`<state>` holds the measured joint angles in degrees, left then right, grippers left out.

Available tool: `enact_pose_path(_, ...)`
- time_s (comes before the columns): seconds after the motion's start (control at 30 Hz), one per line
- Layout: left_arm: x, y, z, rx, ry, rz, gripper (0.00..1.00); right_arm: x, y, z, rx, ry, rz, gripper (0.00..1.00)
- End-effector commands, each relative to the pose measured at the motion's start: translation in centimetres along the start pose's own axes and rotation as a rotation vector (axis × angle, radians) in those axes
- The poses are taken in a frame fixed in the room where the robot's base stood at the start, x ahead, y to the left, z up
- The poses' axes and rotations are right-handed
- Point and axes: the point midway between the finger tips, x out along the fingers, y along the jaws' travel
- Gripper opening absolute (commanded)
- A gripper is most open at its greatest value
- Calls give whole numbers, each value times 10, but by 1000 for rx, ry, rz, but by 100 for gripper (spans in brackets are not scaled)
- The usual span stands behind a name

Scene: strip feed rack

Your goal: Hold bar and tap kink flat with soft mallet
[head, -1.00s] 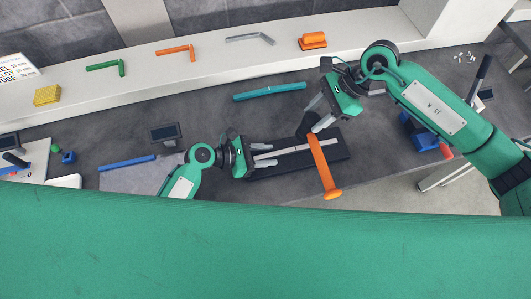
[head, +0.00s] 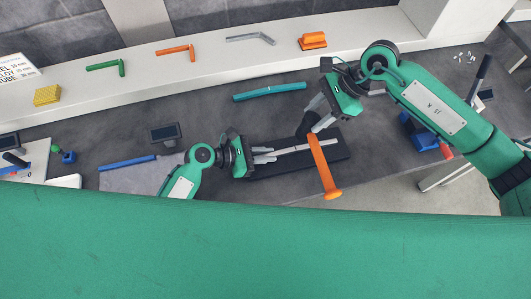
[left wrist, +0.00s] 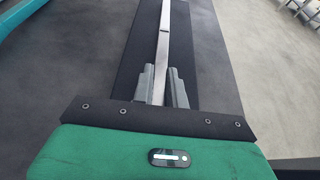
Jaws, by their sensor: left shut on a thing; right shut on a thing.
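A thin light-grey bar (head: 301,149) lies along a black block (head: 333,157) on the dark bench. My left gripper (head: 272,155) is shut on the bar's left end. In the left wrist view the bar (left wrist: 173,22) runs away between the fingers (left wrist: 163,86), over the black strip. A short dark mark crosses it partway along; I cannot tell whether that is the kink. My right gripper (head: 315,126) is shut on the orange mallet (head: 324,168) above the block. The mallet reaches across the bar toward the front, its round end past the block's edge. Whether it touches the bar is unclear.
A teal tool (head: 270,91) lies behind the block. A blue bar (head: 127,162) lies at left near a small dark display (head: 165,132). A pale shelf (head: 215,66) at the back bears several bent samples. A blue clamp-like thing (head: 419,133) stands at right.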

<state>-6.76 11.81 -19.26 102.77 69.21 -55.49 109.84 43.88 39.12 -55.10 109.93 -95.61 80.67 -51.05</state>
Motion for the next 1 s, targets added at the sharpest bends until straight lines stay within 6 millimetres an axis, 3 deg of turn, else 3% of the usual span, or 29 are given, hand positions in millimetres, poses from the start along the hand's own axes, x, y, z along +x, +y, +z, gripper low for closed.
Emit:
enact_pose_path(0.33,0,0,0,0,0,0,2,6,0,-1,0,15,1,23)
enact_pose_path(0.8,0,0,0,0,0,0,2,53,0,-19,1,153,2,23)
enact_pose_path(1.0,0,0,0,0,0,0,2,59,-1,-21,1,174,1,23)
